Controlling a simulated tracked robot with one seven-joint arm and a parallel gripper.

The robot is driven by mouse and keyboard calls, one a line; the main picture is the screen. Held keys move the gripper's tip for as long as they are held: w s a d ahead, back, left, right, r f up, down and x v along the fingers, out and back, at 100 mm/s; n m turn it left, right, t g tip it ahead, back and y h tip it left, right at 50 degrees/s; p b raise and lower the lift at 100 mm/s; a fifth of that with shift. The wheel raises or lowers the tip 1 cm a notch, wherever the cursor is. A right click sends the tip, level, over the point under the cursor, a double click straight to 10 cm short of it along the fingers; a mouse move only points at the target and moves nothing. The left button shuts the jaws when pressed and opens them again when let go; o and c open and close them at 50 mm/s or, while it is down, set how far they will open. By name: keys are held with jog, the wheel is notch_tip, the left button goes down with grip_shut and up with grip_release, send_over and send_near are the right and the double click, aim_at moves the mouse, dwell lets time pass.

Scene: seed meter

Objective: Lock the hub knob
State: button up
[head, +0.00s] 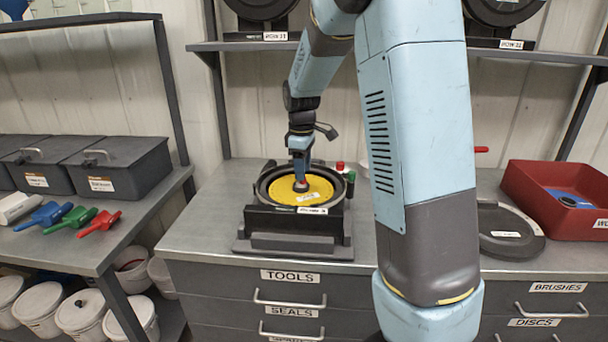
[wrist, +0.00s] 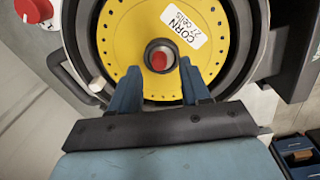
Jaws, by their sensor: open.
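The seed meter (head: 264,222) stands on the grey bench with its round dark housing open. A yellow disc (head: 287,194) lies in it; its label reads "CORN 27 cells" in the wrist view (wrist: 135,50). The hub knob (wrist: 159,58) is red, inside a grey ring at the disc's middle. My gripper (head: 301,184) is over the disc's centre, pointing down. In the wrist view my gripper (wrist: 160,82) has its two blue fingers apart, just below the hub in the picture, with nothing between them. I cannot tell whether the fingertips touch the disc.
A round dark lid (head: 505,232) lies on the bench to the right, by a red bin (head: 555,195). Small red and green knobs stand behind the meter. Colored scoops (head: 73,217) and dark boxes (head: 118,165) sit on the left shelf.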

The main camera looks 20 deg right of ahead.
jog(key=shift+f, duration=1.25)
